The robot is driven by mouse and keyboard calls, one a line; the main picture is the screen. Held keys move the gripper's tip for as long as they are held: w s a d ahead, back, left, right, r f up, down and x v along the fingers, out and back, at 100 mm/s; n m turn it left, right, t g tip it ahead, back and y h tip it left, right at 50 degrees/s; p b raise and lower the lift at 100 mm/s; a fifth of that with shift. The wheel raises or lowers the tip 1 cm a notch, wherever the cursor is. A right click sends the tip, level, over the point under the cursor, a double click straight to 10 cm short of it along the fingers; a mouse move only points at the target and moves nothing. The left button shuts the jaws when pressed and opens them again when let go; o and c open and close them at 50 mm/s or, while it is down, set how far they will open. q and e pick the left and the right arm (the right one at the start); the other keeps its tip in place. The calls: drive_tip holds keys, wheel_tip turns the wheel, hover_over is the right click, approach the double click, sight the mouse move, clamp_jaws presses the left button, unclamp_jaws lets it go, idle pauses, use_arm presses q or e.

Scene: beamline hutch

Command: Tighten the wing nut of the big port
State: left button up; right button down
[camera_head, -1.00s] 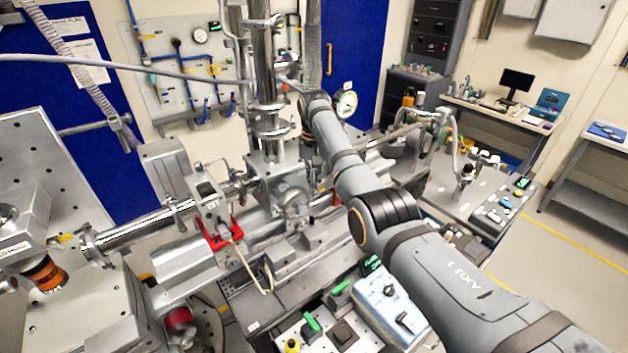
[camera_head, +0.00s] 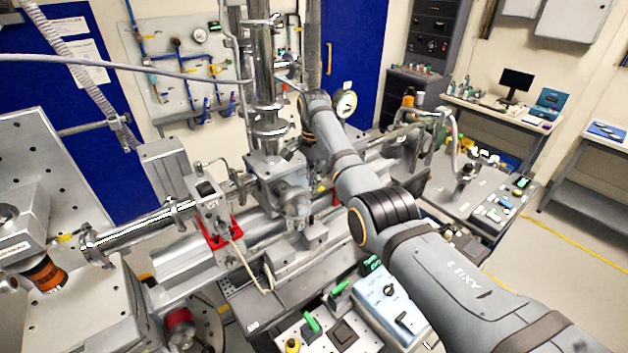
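A steel vacuum column (camera_head: 266,75) with clamped flanges stands at the centre, on a block-shaped chamber (camera_head: 272,175). A round steel port (camera_head: 292,200) faces forward on the chamber's lower right side. I cannot make out a wing nut; it is too small or hidden. My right arm reaches in from the lower right, and its wrist ends just right of the column. My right gripper (camera_head: 287,86) is close to the column, mostly hidden by the wrist and small. I cannot tell whether it is open or touches anything. My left gripper is not in view.
A horizontal beam pipe (camera_head: 140,229) runs left from the chamber past a red bracket (camera_head: 222,232). A pale blue control box (camera_head: 388,303) sits below my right arm. A round gauge (camera_head: 346,104) is right of the wrist. Open floor (camera_head: 575,235) lies at the right.

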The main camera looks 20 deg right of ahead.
drive_tip(key=m, duration=0.4)
drive_tip(key=shift+r, duration=0.1)
drive_tip(key=shift+m, duration=1.5)
drive_tip(key=shift+r, duration=0.1)
drive_tip(key=c, duration=1.8)
unclamp_jaws()
drive_tip(key=shift+c, duration=0.2)
wheel_tip(320, 180, up, 12)
